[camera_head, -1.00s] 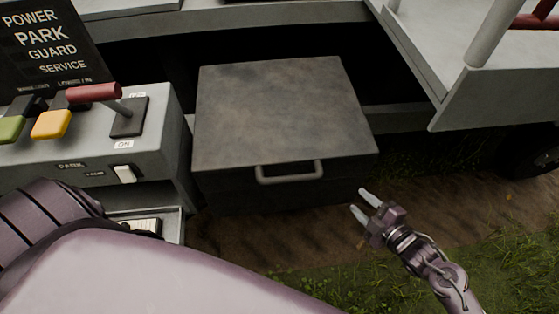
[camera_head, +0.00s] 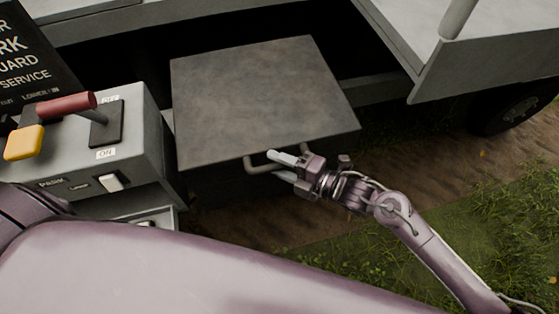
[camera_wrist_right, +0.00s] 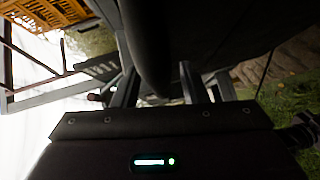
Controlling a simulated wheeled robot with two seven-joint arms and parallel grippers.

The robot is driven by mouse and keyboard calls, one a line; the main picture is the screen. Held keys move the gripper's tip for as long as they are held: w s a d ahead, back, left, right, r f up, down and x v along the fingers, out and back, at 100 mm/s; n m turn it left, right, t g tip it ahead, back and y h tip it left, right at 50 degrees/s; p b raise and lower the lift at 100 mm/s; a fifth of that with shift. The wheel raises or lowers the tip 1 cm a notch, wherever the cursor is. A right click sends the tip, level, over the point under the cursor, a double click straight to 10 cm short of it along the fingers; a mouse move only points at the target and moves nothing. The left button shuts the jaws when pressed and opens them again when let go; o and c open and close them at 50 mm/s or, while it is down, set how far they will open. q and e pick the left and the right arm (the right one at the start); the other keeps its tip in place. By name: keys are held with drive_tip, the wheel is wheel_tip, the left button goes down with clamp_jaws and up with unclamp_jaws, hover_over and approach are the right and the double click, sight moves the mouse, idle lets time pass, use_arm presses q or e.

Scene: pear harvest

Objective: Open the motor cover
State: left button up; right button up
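The motor cover (camera_head: 262,98) is a flat dark grey lid with its front edge toward me, and it looks closed. Its grey bar handle (camera_head: 256,168) is at the middle of the front edge, its right part hidden by my right gripper. My right gripper (camera_head: 275,164) is at the handle, its two pale fingers apart and pointing left. In the right wrist view a dark bar (camera_wrist_right: 150,50), likely the handle, runs between the separated fingers; contact cannot be told. My left gripper is out of view.
A grey control box (camera_head: 75,145) with a red-handled lever (camera_head: 66,104), a yellow lever (camera_head: 24,142) and a white switch (camera_head: 112,181) stands left of the cover. A grey frame panel (camera_head: 455,60) is at upper right. Soil and grass lie open at right.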

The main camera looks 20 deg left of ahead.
drive_tip(key=shift+c, duration=0.2)
clamp_jaws()
